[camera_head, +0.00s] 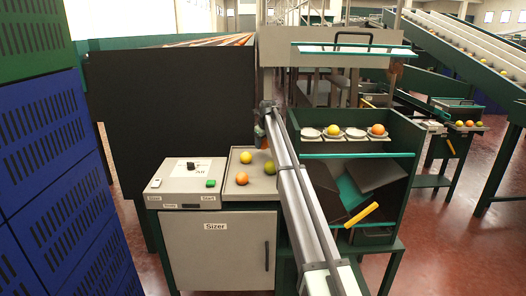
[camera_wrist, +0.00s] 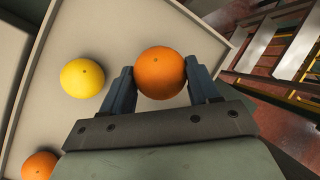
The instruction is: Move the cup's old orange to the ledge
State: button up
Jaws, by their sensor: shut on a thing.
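My gripper (camera_wrist: 158,84) is shut on an orange (camera_wrist: 160,72), with one finger on each side of it. In the wrist view the held orange is in front of a pale, rimmed tray (camera_wrist: 125,28); I cannot tell whether it touches the tray. In the head view this tray (camera_head: 232,190) is on the Sizer cabinet, and my arm largely hides the gripper and held fruit. A row of pale cups (camera_head: 311,133) stands on the green frame at the right. One cup holds a yellow fruit (camera_head: 334,129) and another an orange fruit (camera_head: 378,130).
On the tray lie a yellow fruit (camera_head: 246,157), another orange (camera_head: 242,178) and a green fruit (camera_head: 269,167). A control box (camera_head: 175,180) stands left of the tray. A dark panel (camera_head: 170,100) rises behind.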

aim_at(263, 148)
jog(key=shift+f, duration=2)
jog(key=o, duration=1.1)
jog(key=shift+f, duration=0.1)
jog(key=v, duration=1.2)
